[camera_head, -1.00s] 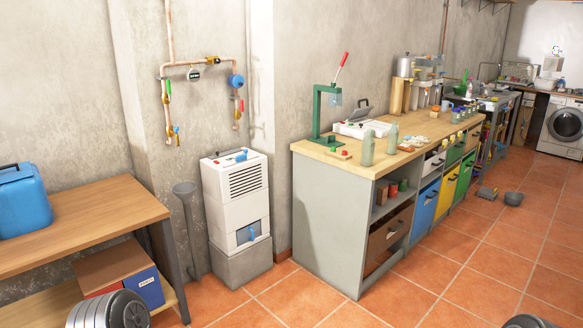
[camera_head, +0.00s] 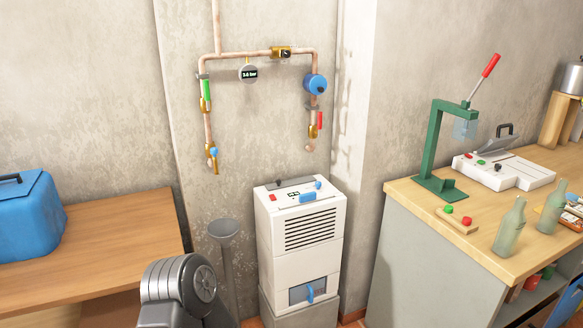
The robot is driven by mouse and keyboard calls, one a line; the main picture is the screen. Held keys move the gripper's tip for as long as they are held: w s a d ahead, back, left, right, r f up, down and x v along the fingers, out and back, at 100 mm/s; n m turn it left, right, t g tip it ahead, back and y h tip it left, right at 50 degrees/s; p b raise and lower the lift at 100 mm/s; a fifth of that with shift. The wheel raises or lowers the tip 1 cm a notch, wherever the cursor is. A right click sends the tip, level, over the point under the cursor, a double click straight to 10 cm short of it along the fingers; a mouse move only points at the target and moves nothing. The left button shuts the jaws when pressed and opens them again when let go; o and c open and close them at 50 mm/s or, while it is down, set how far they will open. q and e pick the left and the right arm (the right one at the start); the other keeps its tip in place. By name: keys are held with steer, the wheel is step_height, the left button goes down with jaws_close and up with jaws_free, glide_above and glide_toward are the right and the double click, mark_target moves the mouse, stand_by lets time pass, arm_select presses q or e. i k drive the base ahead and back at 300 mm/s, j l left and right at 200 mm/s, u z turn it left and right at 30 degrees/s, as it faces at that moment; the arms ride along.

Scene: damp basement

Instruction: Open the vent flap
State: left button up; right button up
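A white dehumidifier-like unit (camera_head: 297,262) stands on a grey block (camera_head: 310,312) against the wall, in the middle of the head view. Its top carries a grey strip, a small dark display, a red button and blue parts (camera_head: 310,196). Dark louvre slots (camera_head: 311,231) show on its upper front. A blue-grey window with a blue handle (camera_head: 309,290) is low on its front. I cannot tell for sure which part is the vent flap. A dark grey link of my arm shows at the bottom, left of the unit. Neither gripper is in view.
A wooden bench (camera_head: 110,235) with a blue box (camera_head: 30,215) is at left. A grey funnel pipe (camera_head: 224,232) stands beside the unit. Copper pipes with valves (camera_head: 262,54) are on the wall above. A workbench (camera_head: 405,190) with a green press (camera_head: 436,145) and bottles is at right.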

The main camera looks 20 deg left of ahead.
mark_target(279, 184)
steer(key=i+l+u, duration=0.2)
steer(key=i+u, duration=0.2)
steer(key=i, duration=0.15)
steer(key=i+l+u, duration=0.85)
steer(key=i+l, duration=0.05)
